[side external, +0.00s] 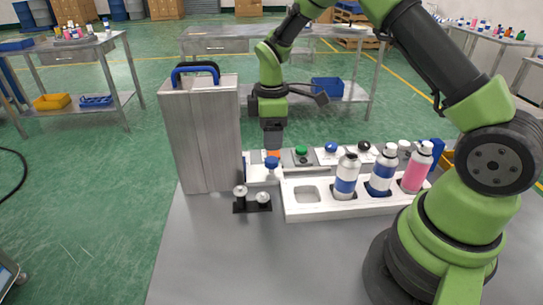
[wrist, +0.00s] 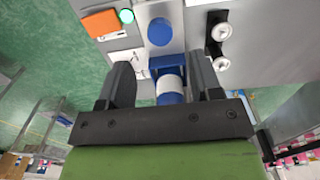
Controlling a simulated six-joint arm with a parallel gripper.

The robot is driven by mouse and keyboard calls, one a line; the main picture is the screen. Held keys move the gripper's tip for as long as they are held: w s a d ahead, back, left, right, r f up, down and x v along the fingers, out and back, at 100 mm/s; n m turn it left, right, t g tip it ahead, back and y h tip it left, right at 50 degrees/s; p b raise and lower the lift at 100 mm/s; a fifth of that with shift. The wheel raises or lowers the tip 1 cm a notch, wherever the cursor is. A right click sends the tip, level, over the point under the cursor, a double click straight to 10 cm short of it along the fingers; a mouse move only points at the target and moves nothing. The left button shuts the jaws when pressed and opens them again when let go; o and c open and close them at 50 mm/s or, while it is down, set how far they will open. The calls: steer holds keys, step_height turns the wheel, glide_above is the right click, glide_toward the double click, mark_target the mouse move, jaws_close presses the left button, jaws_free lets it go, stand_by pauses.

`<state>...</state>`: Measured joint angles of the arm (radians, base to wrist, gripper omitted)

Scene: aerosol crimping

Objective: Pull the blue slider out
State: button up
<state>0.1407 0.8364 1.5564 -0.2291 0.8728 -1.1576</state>
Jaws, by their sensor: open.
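My gripper (side external: 273,150) points down just right of the grey metal machine (side external: 200,135), low over the table. In the wrist view my gripper (wrist: 160,75) is open, with a dark finger on each side of a white-and-blue cylindrical piece (wrist: 171,88). A blue block (wrist: 167,68), which looks like the blue slider, lies beyond that piece, between the fingertips. In the side view a blue top (side external: 272,163) sits just under my gripper. I cannot tell whether the fingers touch anything.
A small black stand with two light posts (side external: 252,200) stands in front. A white tray (side external: 310,212) holds several bottles (side external: 346,176) to the right. A panel with a green button (side external: 301,151) is behind. The table's front area is clear.

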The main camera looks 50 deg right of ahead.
mark_target(272, 160)
step_height(272, 160, down, 6)
steer(key=shift+f, duration=0.25)
steer(key=shift+c, duration=0.4)
